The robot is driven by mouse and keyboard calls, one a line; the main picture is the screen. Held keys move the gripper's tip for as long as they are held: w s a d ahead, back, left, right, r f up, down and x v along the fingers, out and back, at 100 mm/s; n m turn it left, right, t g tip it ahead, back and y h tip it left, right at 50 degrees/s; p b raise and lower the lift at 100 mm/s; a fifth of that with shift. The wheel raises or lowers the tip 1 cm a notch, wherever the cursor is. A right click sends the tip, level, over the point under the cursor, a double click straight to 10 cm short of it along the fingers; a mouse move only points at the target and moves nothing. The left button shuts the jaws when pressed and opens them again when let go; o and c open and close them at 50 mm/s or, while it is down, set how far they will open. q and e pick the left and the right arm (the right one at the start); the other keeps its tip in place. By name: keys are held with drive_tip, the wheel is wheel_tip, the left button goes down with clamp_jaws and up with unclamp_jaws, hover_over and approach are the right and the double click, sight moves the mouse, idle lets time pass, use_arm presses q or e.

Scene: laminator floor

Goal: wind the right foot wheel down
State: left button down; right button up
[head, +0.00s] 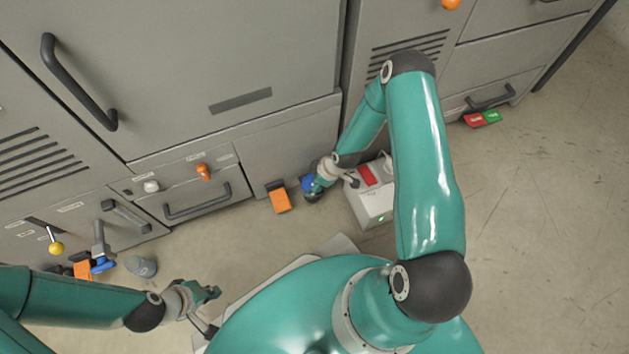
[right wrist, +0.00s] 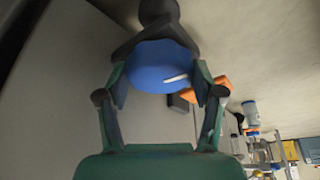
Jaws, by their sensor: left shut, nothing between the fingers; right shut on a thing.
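The right foot wheel (head: 307,182) is blue and sits low at the machine's foot, beside an orange block. In the right wrist view the blue wheel (right wrist: 150,68) fills the space between the fingers and bears a white mark. My right gripper (head: 318,184) is shut on this wheel, with a finger on each side in the right wrist view (right wrist: 157,85). In the head view the gripper partly hides the wheel. My left gripper (head: 212,294) is shut and empty, low over the floor at the lower left, well away from the wheel.
A grey box with a red top patch (head: 370,195) stands close right of my right gripper. An orange block (head: 279,198) lies left of the wheel. Another blue wheel (head: 103,265) and a grey cup-like object (head: 141,266) are at the left.

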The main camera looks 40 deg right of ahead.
drive_tip(key=shift+a, duration=0.15)
idle(0.4)
drive_tip(key=o, duration=0.9)
drive_tip(key=shift+c, duration=0.2)
drive_tip(key=shift+r, duration=0.1)
drive_tip(key=shift+s+d+r, duration=0.1)
drive_tip(key=shift+d+r, duration=0.15)
drive_tip(key=v, duration=1.1)
drive_tip(key=shift+a+r, duration=0.1)
drive_tip(key=shift+a, duration=0.05)
